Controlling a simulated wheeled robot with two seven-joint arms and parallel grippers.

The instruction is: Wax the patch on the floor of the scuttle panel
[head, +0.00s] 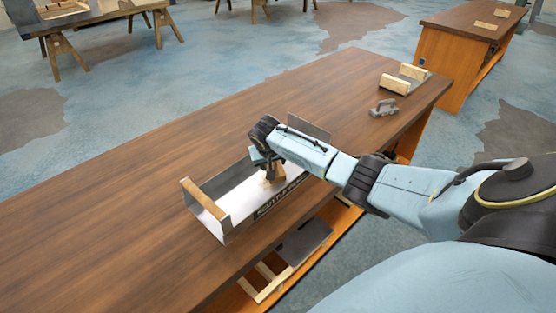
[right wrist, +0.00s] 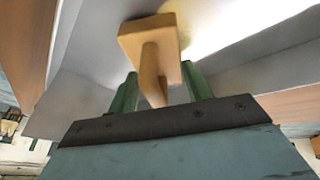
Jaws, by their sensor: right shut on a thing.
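The scuttle panel (head: 240,203) is a grey metal tray with upright ends, lying on the brown table, its name lettered on the near side. A wooden piece caps its left end. My right gripper (head: 269,176) reaches down inside it. In the right wrist view, the green fingers of my right gripper (right wrist: 158,92) are shut on the handle of a light wooden block tool (right wrist: 150,40). The block is close to the panel's pale floor (right wrist: 225,30); I cannot tell whether it touches. A patch on the floor cannot be made out. My left gripper is not in view.
The long brown table (head: 130,180) is clear on its left. A grey tool (head: 383,107) and a bracket with wooden ends (head: 403,79) lie at its far right. A shelf below holds a dark panel (head: 304,241). Other benches stand behind.

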